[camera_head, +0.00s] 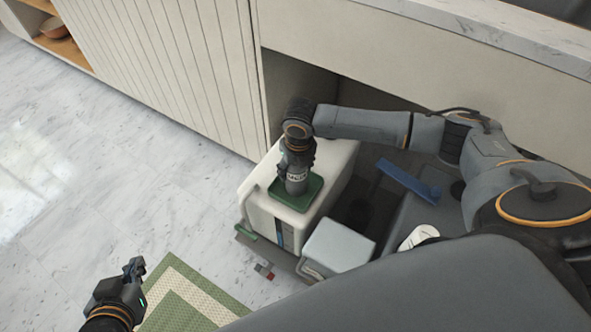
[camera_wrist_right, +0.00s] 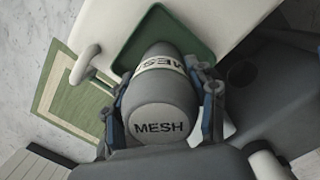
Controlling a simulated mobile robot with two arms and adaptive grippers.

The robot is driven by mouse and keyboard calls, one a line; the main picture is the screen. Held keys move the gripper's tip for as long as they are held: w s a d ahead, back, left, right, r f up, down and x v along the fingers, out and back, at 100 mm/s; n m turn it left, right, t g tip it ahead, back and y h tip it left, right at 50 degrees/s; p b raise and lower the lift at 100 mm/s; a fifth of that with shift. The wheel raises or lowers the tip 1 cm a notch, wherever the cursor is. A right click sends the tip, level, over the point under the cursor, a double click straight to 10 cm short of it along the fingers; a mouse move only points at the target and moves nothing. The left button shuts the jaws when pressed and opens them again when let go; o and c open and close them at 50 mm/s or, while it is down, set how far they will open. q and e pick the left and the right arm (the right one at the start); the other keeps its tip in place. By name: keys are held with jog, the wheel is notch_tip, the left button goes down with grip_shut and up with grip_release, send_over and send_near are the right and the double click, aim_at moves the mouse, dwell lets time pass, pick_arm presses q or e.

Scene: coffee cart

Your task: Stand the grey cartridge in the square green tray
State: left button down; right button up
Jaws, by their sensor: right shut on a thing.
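The grey cartridge (camera_head: 296,185) has a white band and the word MESH on it. It is in my right gripper (camera_head: 297,165), whose fingers are shut on its two sides. In the head view it looks about upright, its lower end over or in the square green tray (camera_head: 312,192). I cannot tell whether it touches the tray floor. In the right wrist view the cartridge (camera_wrist_right: 160,110) is between the fingers (camera_wrist_right: 162,105), with the tray (camera_wrist_right: 125,60) behind it. My left gripper (camera_head: 135,268) is empty, over the floor at lower left; its jaw opening is unclear.
The tray sits on top of a white rounded box (camera_head: 258,188). A smaller grey-white box (camera_head: 340,245) and a blue bar (camera_head: 408,182) are to the right. A green-bordered mat (camera_head: 180,295) lies on the marble floor. Slatted cabinets (camera_head: 170,60) stand behind.

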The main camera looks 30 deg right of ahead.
jog(key=shift+f, duration=0.15)
jog(key=o, duration=1.4)
